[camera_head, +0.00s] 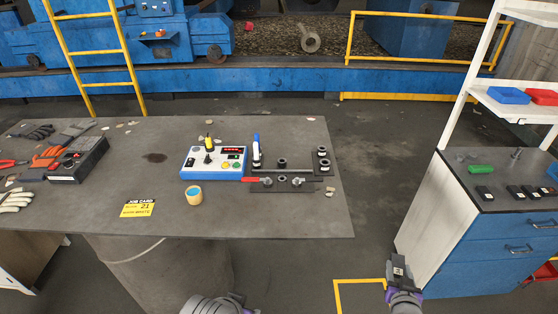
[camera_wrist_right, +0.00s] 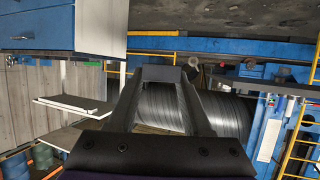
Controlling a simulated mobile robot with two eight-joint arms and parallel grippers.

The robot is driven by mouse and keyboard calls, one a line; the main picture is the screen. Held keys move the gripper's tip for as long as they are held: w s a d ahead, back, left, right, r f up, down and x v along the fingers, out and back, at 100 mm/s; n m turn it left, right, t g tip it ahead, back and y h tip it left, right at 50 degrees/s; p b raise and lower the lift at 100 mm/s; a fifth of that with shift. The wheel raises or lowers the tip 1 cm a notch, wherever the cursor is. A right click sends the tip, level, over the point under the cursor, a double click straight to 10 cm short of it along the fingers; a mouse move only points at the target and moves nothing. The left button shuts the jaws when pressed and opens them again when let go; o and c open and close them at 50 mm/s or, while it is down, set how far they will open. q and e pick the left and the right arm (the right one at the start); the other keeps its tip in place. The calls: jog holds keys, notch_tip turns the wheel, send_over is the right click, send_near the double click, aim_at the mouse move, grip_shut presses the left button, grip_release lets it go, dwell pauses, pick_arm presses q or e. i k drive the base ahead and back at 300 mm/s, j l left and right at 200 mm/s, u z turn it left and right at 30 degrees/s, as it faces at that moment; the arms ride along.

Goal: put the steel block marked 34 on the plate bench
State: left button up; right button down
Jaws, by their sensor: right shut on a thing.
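My right gripper (camera_head: 398,262) is at the lower right of the head view, over the floor between the table and the blue cabinet. It is shut on a small dark block (camera_head: 398,270) with a pale label; the number is too small to read. In the right wrist view the block (camera_wrist_right: 160,73) sits between the fingertips. Several similar dark labelled blocks (camera_head: 484,193) lie on the blue drawer cabinet's top (camera_head: 500,170). The large grey table (camera_head: 270,220) bears a dark plate fixture (camera_head: 285,185). I cannot tell which surface is the plate bench. My left gripper does not show.
White shelving (camera_head: 510,105) with bins stands behind the cabinet. The table's front right is bare.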

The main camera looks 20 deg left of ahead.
aim_at(226, 200)
jog(key=k+j, duration=0.1)
jog(key=j, duration=0.3)
jog(key=k+j, duration=0.1)
jog(key=j, duration=0.35)
jog(key=k+j, duration=0.15)
jog(key=j, duration=0.25)
jog(key=k+j, duration=0.1)
jog(key=j, duration=0.3)
